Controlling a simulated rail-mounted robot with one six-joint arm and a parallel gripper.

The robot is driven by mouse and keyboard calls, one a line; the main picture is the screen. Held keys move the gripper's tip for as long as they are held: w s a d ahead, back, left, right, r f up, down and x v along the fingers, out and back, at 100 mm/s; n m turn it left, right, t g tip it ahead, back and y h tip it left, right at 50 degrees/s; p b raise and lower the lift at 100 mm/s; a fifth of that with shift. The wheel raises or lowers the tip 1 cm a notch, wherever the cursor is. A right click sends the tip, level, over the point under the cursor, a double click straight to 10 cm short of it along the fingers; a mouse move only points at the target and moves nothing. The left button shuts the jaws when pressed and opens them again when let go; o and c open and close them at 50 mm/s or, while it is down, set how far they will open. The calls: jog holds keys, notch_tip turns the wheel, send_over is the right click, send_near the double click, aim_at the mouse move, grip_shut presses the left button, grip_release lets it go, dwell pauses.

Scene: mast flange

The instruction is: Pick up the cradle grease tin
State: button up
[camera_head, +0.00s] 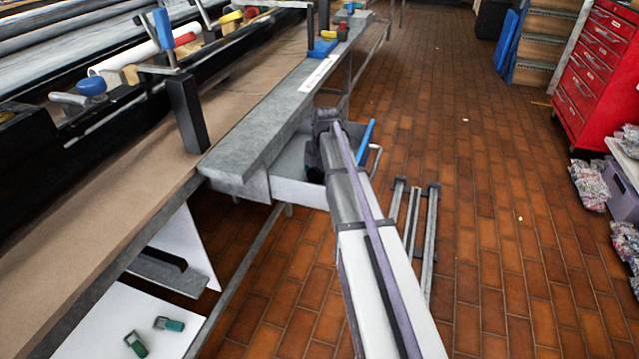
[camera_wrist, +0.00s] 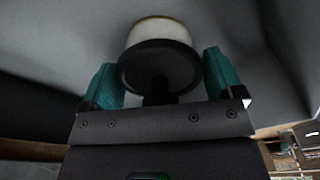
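The likely grease tin is a round cream-coloured tin (camera_wrist: 160,30) with a wide black end facing the wrist camera. It shows at the top middle of the wrist view. My gripper (camera_wrist: 161,62) has two teal fingers standing wide apart, one on each side of the black end. The fingertips are very close to its edges, and I cannot tell whether they touch it. In the head view my arm reaches to a grey drawer (camera_head: 288,190) under the bench. My gripper and the tin are hidden there behind the arm.
The long workbench (camera_head: 275,108) edge runs beside my arm, above the drawer. A blue panel (camera_head: 365,142) stands at the drawer's right. Metal rails (camera_head: 414,225) lie on the floor. A red cabinet (camera_head: 597,75) is far right.

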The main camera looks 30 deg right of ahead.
jog(key=c, duration=0.7)
jog(key=shift+o, duration=0.2)
